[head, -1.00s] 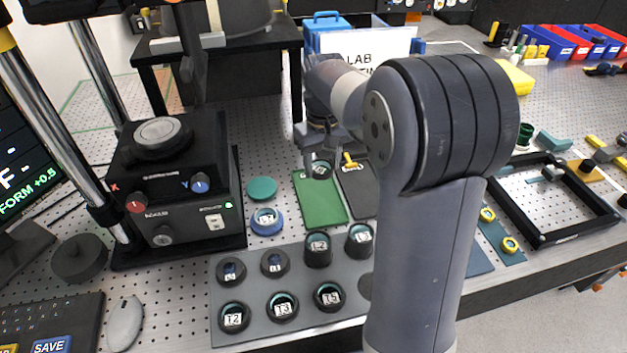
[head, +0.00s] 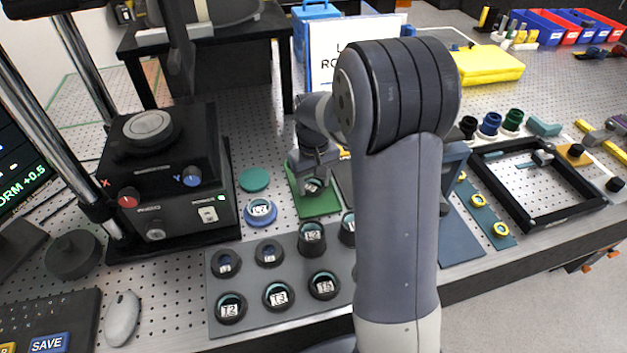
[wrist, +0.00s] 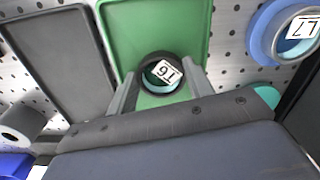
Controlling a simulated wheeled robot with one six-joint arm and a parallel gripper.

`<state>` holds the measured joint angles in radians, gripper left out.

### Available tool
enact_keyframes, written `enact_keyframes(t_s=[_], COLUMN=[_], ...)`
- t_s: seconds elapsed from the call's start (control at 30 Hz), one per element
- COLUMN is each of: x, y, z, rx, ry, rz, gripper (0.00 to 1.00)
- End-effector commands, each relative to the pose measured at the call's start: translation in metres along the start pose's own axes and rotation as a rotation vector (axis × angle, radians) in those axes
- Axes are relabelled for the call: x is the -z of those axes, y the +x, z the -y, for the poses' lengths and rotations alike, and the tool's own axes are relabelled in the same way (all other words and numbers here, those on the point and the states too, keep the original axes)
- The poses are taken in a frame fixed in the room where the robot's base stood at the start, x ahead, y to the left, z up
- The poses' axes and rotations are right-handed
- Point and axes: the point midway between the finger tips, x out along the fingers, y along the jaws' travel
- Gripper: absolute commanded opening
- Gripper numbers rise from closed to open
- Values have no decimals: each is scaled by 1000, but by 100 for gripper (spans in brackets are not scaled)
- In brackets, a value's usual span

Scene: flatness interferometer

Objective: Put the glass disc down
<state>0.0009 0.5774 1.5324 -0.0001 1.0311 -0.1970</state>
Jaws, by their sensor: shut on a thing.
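My gripper (head: 313,183) is shut on a glass disc in a black ring mount (wrist: 163,74), with a white label that seems to read T6. The disc also shows between the fingers in the head view (head: 313,186). It is over the green rectangular tray (head: 318,208), which fills the upper middle of the wrist view (wrist: 190,32). I cannot tell whether the disc touches the tray or hangs just above it.
A dark tray (wrist: 55,60) lies beside the green one. A blue-ringed L7 disc (head: 260,212) and a teal disc (head: 254,179) are at its left. A grey mat (head: 247,318) holds several labelled discs. The interferometer box (head: 165,185) stands further left.

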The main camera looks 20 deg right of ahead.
Motion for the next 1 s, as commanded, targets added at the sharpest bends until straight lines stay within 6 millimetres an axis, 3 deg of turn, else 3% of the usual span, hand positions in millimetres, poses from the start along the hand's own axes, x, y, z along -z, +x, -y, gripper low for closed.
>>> enact_keyframes(t_s=[0.17,0.2,0.27,0.63,1.0], x=[0,0,0,1,1], y=[4,3,3,-6,-81], z=[0,0,0,0,0], rx=[0,0,0,0,-1], ry=[0,0,0,0,0], rz=[0,0,0,-2,-4], gripper=[22,52,57,58,58])
